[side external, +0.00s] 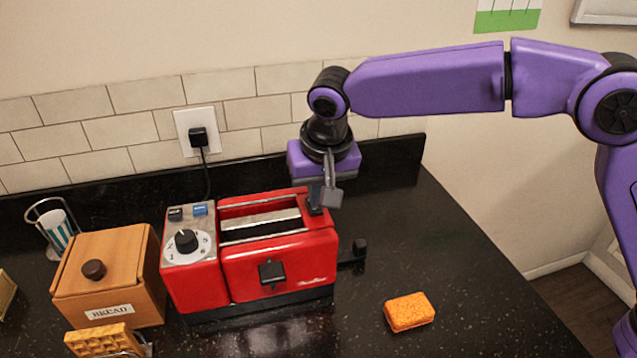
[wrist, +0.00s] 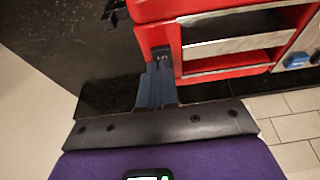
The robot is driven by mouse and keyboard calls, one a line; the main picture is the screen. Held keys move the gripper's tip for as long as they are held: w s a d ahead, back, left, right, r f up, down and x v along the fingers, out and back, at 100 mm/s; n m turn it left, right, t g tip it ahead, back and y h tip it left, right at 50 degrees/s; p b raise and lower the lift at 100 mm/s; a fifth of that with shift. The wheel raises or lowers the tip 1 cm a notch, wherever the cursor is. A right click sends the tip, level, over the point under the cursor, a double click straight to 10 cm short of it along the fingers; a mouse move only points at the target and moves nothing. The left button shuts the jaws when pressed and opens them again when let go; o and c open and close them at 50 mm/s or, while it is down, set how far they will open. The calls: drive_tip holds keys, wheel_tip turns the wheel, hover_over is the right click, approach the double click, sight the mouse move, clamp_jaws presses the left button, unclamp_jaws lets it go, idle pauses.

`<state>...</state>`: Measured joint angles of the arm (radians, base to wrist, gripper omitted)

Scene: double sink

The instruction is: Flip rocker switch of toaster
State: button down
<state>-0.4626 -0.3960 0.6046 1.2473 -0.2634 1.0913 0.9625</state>
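The red toaster (side external: 280,262) stands on the dark counter. Its grey panel at the left end carries a black dial (side external: 186,241), a black switch (side external: 175,214) and a blue switch (side external: 200,209). In the wrist view the toaster (wrist: 155,40) is at the top, with a blue switch (wrist: 296,61) at the right edge. My gripper (side external: 324,202) is over the toaster's right end, away from the panel. Its fingers (wrist: 158,84) look together and empty. I cannot tell whether they touch the toaster.
A wooden bread box (side external: 120,262) stands left of the toaster, with a waffle (side external: 103,340) in front. An orange sponge (side external: 409,312) lies at the front right. A black plug (side external: 198,138) is in the wall outlet behind. The counter right of the toaster is mostly clear.

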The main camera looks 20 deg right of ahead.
sight(319, 210)
drive_tip(key=v, duration=0.3)
drive_tip(key=shift+w+r, duration=0.1)
drive_tip(key=shift+r, duration=0.25)
drive_tip(key=v, duration=1)
drive_tip(key=shift+r, duration=0.2)
drive_tip(key=shift+w+a+r, duration=0.1)
drive_tip(key=shift+w+a, duration=0.1)
drive_tip(key=shift+w, duration=0.2)
drive_tip(key=x, duration=1.4)
drive_tip(key=shift+s, duration=0.25)
